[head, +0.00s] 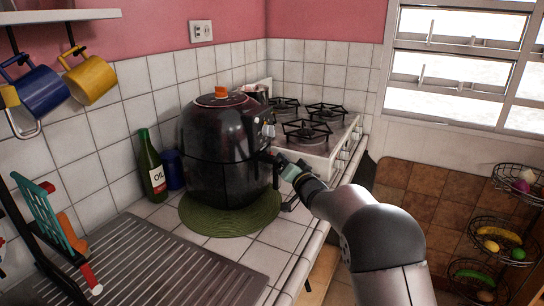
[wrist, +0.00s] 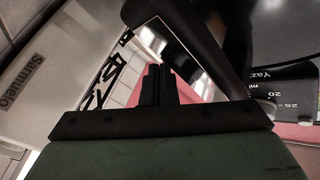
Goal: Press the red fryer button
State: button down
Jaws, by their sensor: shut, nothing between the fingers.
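The black fryer (head: 215,150) stands upright on a round green mat (head: 225,222) on the tiled counter. An orange-red piece (head: 221,92) sits on top of its lid and looks like the red button. My gripper (head: 274,160) is at the right of the fryer, near its front handle and well below the lid top; I cannot tell whether it touches. In the wrist view my gripper (wrist: 157,85) has its fingers together and holds nothing. The fryer's dark body (wrist: 275,30) and dial markings (wrist: 285,98) show at the right there. The red button is not identifiable in the wrist view.
The stove (head: 310,140) stands behind my gripper; its side shows in the wrist view (wrist: 45,75). A green oil bottle (head: 151,165) is left of the fryer. Mugs (head: 90,80) hang from a shelf at upper left. A utensil rack (head: 50,225) stands at front left.

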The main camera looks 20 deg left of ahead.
jog(key=shift+a, duration=0.1)
jog(key=shift+a, duration=0.25)
jog(key=shift+s+a+r+b, duration=0.4)
jog(key=shift+s+a+r, duration=0.1)
jog(key=shift+a, duration=0.15)
dwell(1.3)
jog(key=shift+w, duration=0.1)
jog(key=shift+d+f, duration=0.1)
jog(key=shift+d, duration=0.05)
jog(key=shift+w+d+f+b, duration=0.15)
jog(key=shift+w+d+b, duration=0.05)
jog(key=shift+d, duration=0.65)
jog(key=shift+w+d+f+b, duration=0.1)
jog(key=shift+w+d+b, duration=0.1)
jog(key=shift+d, duration=0.7)
jog(key=shift+w+d+f+b, duration=0.15)
jog(key=shift+w+d, duration=0.05)
jog(key=shift+d, duration=0.65)
